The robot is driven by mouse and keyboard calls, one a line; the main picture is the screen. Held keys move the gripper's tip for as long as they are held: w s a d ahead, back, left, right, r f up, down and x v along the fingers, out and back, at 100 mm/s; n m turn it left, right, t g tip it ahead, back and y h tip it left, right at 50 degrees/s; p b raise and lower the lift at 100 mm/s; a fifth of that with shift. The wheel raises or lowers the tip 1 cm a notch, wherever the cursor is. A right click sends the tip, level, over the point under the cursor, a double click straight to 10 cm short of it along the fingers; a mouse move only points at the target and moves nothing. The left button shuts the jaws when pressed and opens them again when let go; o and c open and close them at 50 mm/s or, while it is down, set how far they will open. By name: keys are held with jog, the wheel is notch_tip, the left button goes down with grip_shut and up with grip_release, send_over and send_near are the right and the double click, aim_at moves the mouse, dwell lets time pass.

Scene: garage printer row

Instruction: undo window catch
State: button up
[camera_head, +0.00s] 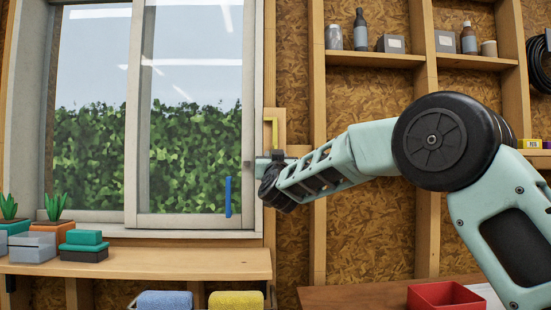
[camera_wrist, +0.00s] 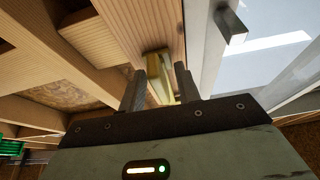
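The yellow window catch (camera_head: 275,132) stands upright on the wooden post just right of the window. The sliding window sash (camera_head: 186,221) has a blue upright handle (camera_head: 228,197) low on its right side. My gripper (camera_head: 266,160) is at the post, just below the catch's visible part. In the wrist view my gripper's two dark fingers (camera_wrist: 159,84) are apart, with the yellow catch (camera_wrist: 160,88) showing in the gap between them. I cannot tell whether either finger touches it. My wrist hides the lower part of the catch in the head view.
A small dark block (camera_wrist: 230,24) juts from the window frame near the right finger. A wooden sill shelf (camera_head: 150,260) holds plants and small boxes below the window. Shelves with bottles (camera_head: 361,30) are at upper right. A red tray (camera_head: 445,296) is at lower right.

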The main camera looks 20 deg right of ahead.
jog(key=b+v, duration=0.3)
jog(key=v, duration=1.4)
jog(key=shift+s, duration=0.2)
jog(key=shift+s+f, duration=0.1)
